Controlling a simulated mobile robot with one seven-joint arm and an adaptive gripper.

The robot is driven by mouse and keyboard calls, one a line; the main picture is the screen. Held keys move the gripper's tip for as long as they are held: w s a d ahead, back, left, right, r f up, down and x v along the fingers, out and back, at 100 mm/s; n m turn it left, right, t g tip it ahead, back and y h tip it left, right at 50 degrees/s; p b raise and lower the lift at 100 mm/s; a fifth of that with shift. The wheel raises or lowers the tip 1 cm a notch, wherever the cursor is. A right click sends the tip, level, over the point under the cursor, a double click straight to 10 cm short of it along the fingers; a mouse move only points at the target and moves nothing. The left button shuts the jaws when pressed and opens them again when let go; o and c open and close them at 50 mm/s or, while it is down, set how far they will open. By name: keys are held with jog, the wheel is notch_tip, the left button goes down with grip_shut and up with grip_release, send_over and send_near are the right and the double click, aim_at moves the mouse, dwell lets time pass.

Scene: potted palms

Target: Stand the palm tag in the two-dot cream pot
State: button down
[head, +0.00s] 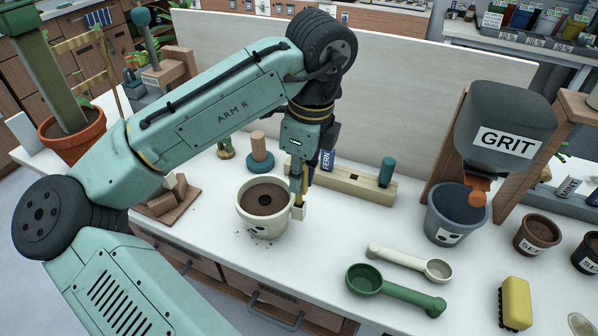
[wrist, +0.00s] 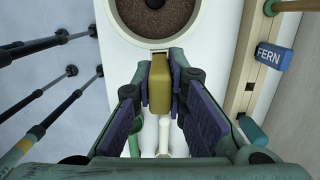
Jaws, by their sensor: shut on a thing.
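The cream pot (head: 250,221) stands near the middle of the bench with dark dots on its front. It holds brown soil with a dark hole in the centre; its rim also shows at the top of the wrist view (wrist: 195,30). My gripper (head: 300,190) points down at the pot's right side. In the wrist view my gripper (wrist: 160,90) is shut on a yellow tag-like piece (wrist: 160,75); no lettering on it shows.
A wooden rack (head: 350,187) behind holds a blue FERN tag (head: 327,159) and a teal peg (head: 386,170). A grey-blue bucket (head: 455,222) stands under the grit hopper (head: 505,115). Green (head: 395,292) and cream scoops (head: 408,260) lie front right. Crumbs lie before the pot.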

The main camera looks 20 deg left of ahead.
jog(key=shift+f+b, duration=0.75)
jog(key=shift+f, duration=1.05)
jog(key=c, duration=1.5)
grip_release()
jog(key=shift+c, duration=0.2)
jog(key=shift+o, duration=0.3)
jog(key=o, duration=0.4)
jog(key=shift+r, duration=0.1)
